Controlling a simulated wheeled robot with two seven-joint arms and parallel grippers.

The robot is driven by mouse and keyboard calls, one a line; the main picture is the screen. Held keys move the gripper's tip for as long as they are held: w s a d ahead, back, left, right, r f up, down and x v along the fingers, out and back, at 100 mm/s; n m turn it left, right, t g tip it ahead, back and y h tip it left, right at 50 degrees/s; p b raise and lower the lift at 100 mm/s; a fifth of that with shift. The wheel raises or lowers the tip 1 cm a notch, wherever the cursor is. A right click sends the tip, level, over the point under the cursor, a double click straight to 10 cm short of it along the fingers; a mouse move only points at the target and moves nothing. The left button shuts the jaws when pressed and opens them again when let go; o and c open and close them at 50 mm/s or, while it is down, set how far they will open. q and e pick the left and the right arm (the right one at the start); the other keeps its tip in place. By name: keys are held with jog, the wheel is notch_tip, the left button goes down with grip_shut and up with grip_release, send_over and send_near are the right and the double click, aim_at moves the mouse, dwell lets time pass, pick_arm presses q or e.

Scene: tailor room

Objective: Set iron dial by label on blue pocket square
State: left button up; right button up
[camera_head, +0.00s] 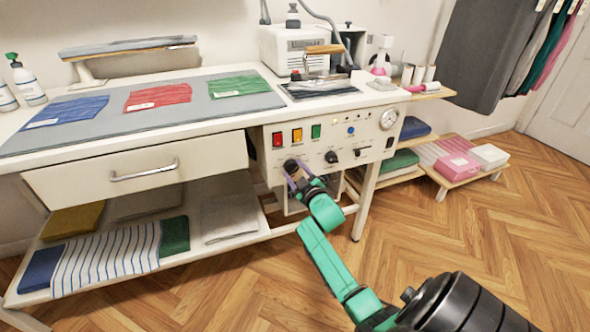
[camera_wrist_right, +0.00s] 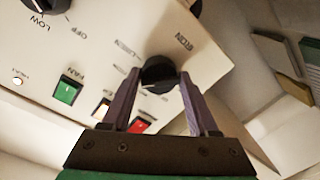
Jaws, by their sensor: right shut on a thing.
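The control panel (camera_head: 340,132) is on the front of the ironing table. My right gripper (camera_head: 296,176) is at its lower left and is shut on a black round dial (camera_wrist_right: 160,73), marked IRON in the right wrist view. The two fingers stand on either side of the knob. The other words round the dial are too small or partly hidden to read. The blue pocket square (camera_head: 75,108) lies flat at the left of the grey mat, with a small white label (camera_head: 42,123) on it, its text unreadable. The iron (camera_head: 320,66) rests at the back right. My left gripper is not in view.
Red (camera_head: 158,95) and green (camera_head: 238,86) pocket squares lie on the mat. The panel also has red, orange and green switches (camera_head: 297,135), a second black knob (camera_head: 331,157) and a gauge (camera_head: 388,119). A drawer handle (camera_head: 145,172) juts out left of my right gripper.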

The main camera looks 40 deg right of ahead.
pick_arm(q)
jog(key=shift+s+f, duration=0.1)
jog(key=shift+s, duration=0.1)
pick_arm(e)
jog(key=shift+d+r, duration=0.1)
jog(key=shift+r, duration=0.05)
jog(key=o, duration=1.3)
jog(key=shift+s+a, duration=0.2)
jog(key=shift+s, duration=0.35)
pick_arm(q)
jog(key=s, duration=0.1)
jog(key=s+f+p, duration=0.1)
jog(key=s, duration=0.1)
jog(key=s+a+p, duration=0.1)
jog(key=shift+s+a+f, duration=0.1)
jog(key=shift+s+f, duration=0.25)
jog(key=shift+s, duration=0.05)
pick_arm(e)
jog(key=v, duration=1.3)
jog(key=shift+s, duration=0.2)
pick_arm(q)
jog(key=shift+p, duration=0.3)
